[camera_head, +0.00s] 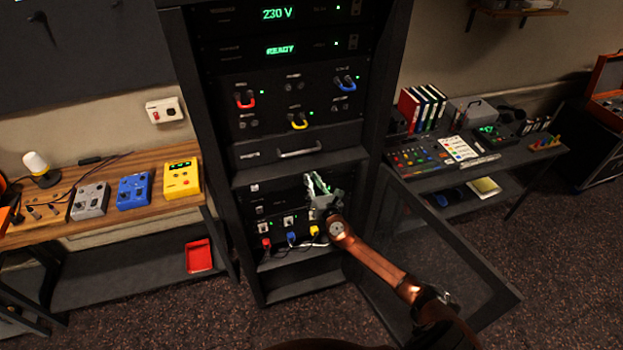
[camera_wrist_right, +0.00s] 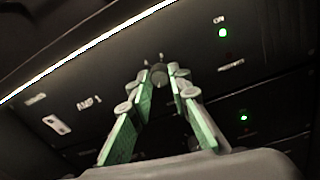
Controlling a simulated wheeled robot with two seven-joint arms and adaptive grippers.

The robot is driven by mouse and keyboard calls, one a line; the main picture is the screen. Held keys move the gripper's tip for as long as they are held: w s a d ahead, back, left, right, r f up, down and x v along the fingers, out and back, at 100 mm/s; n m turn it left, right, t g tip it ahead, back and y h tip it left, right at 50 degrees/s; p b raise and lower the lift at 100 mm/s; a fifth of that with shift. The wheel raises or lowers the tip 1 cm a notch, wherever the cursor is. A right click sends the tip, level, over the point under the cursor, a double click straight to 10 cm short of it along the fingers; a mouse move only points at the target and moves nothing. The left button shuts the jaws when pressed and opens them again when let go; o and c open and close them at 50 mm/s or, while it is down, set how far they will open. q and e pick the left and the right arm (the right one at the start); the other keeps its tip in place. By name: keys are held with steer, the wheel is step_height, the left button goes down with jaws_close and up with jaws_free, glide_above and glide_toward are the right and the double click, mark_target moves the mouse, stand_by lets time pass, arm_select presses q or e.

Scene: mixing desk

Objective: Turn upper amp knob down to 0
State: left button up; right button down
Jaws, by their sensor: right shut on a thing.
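The upper amp, marked "AMP 1", is a dark panel (camera_wrist_right: 75,115) in the right wrist view, with a green light by "ON". Its knob (camera_wrist_right: 158,70) is a small dark round shape between my fingertips. My right gripper (camera_wrist_right: 160,84) has green-padded fingers that close around the knob at their tips. In the head view my right gripper (camera_head: 318,186) is at the right part of the amp panel in the lower rack, hiding the knob there. My left gripper is not in view.
The black rack (camera_head: 380,90) stands open, its mesh door (camera_head: 450,235) swung out to the right, close to my right arm. A drawer with a handle (camera_head: 299,152) is above the amps. Red, blue and yellow plugs (camera_head: 291,238) sit below. A wooden bench (camera_head: 100,225) stands left.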

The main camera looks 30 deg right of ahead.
steer(key=shift+f, duration=0.15)
steer(key=c, duration=1.8)
jaws_free()
steer(key=shift+s, duration=0.1)
steer(key=s+a, duration=0.2)
steer(key=s, duration=0.9)
steer(key=shift+s, duration=0.3)
steer(key=shift+a, duration=0.1)
